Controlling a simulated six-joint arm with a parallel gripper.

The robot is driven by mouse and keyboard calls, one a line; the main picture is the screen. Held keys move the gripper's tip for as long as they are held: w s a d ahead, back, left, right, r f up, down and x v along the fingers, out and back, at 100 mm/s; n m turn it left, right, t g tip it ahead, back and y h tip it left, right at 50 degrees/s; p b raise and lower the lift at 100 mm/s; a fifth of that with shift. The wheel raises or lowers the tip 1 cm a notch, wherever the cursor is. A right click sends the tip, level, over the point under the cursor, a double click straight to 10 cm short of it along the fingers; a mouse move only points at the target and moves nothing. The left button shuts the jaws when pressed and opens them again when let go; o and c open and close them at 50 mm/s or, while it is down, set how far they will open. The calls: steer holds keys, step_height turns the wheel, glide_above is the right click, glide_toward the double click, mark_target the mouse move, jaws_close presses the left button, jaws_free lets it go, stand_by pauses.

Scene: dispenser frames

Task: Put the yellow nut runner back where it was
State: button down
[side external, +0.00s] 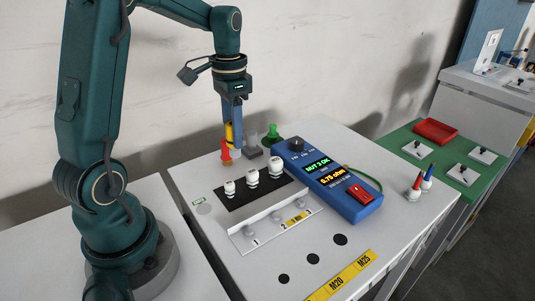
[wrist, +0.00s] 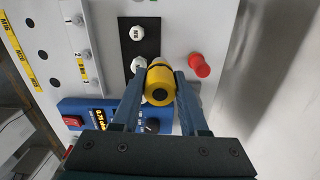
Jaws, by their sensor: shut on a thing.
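My gripper (side external: 233,138) is shut on the yellow nut runner (side external: 229,132), which also shows between the fingers in the wrist view (wrist: 160,82). It is held upright, near the back left of the white bench top. A red nut runner (side external: 226,153) stands close by; in the wrist view it (wrist: 200,65) is right of the yellow one, apart from it. A grey piece (side external: 252,147) and a green nut runner (side external: 272,133) stand to the right in the side view. I cannot tell whether the yellow runner's lower end touches anything.
White capped posts (side external: 252,177) stand on a black strip in front of the gripper. A blue tester (side external: 330,180) reading "NUT 3 OK" lies to the right. A numbered rack (side external: 265,235) is nearer the front. Red and blue probes (side external: 420,183) stand at the right edge.

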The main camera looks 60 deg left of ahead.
steer(key=s+a+n, duration=0.4)
steer(key=s+a, duration=0.2)
steer(key=a, duration=0.1)
steer(key=shift+f, duration=3.55)
steer(key=shift+s+f, duration=0.1)
steer(key=shift+f, duration=0.05)
steer(key=shift+c, duration=2.2)
jaws_free()
